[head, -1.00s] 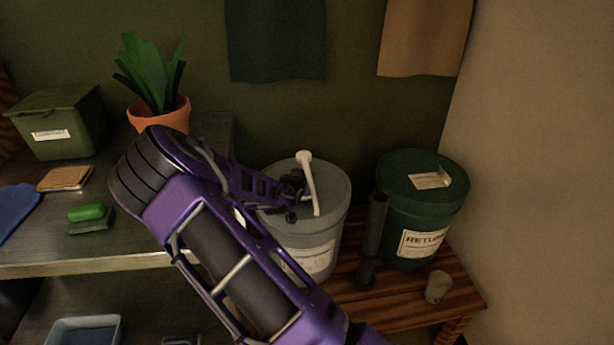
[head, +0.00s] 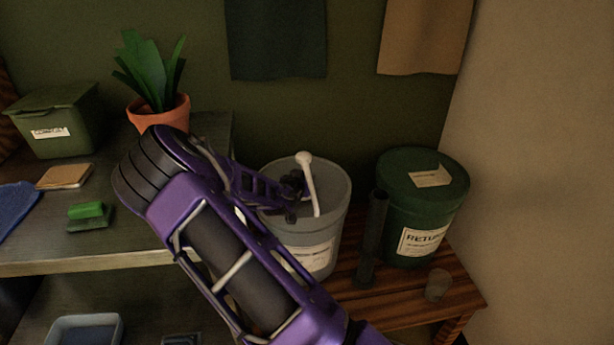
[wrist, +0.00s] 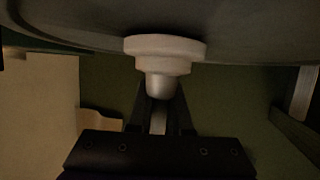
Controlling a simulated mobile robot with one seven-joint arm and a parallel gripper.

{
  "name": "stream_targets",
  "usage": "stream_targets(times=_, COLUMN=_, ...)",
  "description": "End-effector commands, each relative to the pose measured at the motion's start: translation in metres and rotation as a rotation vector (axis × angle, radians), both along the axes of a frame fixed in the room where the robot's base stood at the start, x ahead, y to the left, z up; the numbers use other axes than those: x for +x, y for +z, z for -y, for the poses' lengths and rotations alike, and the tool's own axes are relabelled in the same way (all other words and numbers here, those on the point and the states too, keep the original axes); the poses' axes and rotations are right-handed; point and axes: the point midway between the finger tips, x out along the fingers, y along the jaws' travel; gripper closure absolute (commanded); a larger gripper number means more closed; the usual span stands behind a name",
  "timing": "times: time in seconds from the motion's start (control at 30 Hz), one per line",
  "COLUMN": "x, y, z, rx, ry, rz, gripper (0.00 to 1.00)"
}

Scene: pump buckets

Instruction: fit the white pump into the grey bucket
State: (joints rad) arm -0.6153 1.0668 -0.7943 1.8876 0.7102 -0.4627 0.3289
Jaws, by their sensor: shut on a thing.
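The white pump (head: 308,180) stands over the top of the grey bucket (head: 325,237), with its knob up and its long spout slanting down to the right. My gripper (head: 297,187) is shut on the pump below its head, above the bucket's top. In the wrist view the fingers (wrist: 160,112) close on the pump's neck, and its wide stepped collar (wrist: 165,47) overlaps the bucket's grey top (wrist: 250,38). I cannot tell whether the collar touches the bucket. The pump's lower end and any hole are hidden.
A green bucket (head: 422,225) with a label stands to the right on the wooden bench (head: 395,307). A dark upright tube (head: 374,235) stands between the buckets, and a small cup (head: 437,285) is in front. A shelf with a potted plant (head: 160,112) is at left.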

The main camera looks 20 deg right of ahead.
Motion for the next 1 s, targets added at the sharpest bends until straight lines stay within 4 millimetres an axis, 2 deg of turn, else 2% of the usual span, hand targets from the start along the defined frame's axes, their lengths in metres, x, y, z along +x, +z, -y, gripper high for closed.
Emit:
stream_targets(times=0.07, x=0.0, y=-0.001, z=0.0, rx=-0.001, ry=0.0, rz=0.002, gripper=1.0)
stream_targets(times=0.1, x=0.0, y=-0.001, z=0.0, rx=-0.001, ry=0.0, rz=0.002, gripper=0.81)
stream_targets(times=0.3, x=0.0, y=-0.001, z=0.0, rx=0.0, ry=0.0, rz=0.001, gripper=0.48)
stream_targets(times=0.67, x=-0.003, y=0.001, z=-0.003, rx=0.0, ry=0.0, rz=0.0, gripper=0.48)
stream_targets(times=0.77, x=-0.011, y=0.006, z=-0.011, rx=0.002, ry=0.002, rz=0.001, gripper=0.48)
stream_targets(times=1.0, x=-0.051, y=0.029, z=-0.042, rx=0.002, ry=0.003, rz=0.0, gripper=0.48)
